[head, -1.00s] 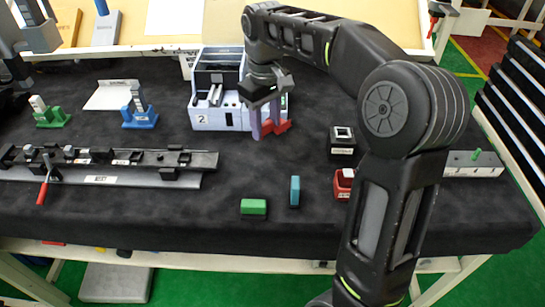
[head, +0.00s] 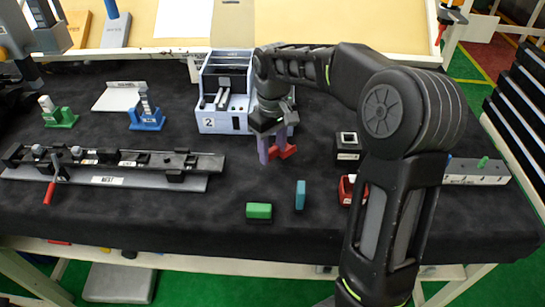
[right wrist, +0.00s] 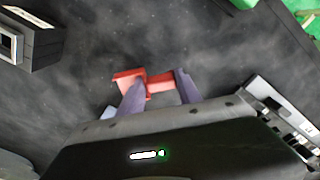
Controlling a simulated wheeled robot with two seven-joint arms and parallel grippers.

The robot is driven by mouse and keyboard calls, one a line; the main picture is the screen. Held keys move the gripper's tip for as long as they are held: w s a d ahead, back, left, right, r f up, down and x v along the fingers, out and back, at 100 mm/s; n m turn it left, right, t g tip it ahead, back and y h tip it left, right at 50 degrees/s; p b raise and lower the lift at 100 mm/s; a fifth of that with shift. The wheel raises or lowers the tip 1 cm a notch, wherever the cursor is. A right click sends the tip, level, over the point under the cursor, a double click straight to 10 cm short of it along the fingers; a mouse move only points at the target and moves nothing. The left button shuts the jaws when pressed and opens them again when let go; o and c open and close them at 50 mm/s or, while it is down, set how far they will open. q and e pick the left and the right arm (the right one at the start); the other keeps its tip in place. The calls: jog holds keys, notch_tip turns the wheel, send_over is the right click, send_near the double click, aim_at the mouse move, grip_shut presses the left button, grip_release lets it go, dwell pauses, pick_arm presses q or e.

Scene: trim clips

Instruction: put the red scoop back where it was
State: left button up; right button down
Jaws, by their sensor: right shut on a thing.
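The red scoop (head: 286,152) is between the purple fingers of my right gripper (head: 276,148), which is shut on it. The scoop also shows in the right wrist view (right wrist: 159,83), partly hidden by the fingers. My right gripper (right wrist: 153,95) hangs over the black table cloth, in front of the right part of the grey box marked 2 (head: 222,122). I cannot tell the scoop's exact height above the cloth. A dark part of my left arm is at the upper left edge of the head view; its fingers cannot be made out.
A black block with a square top (head: 347,150) and a red container (head: 346,188) stand right of the gripper. A green block (head: 259,211) and a teal block (head: 300,194) stand nearer the front. A long black rail (head: 120,160) lies left. Bare cloth surrounds the gripper.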

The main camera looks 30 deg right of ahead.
aim_at(272, 158)
jog(key=shift+f, duration=1.55)
jog(key=shift+f, duration=0.15)
jog(key=c, duration=0.8)
grip_release()
jog(key=shift+c, duration=0.2)
notch_tip(272, 158, up, 12)
jog(key=shift+r+p, duration=0.2)
jog(key=shift+p, duration=0.2)
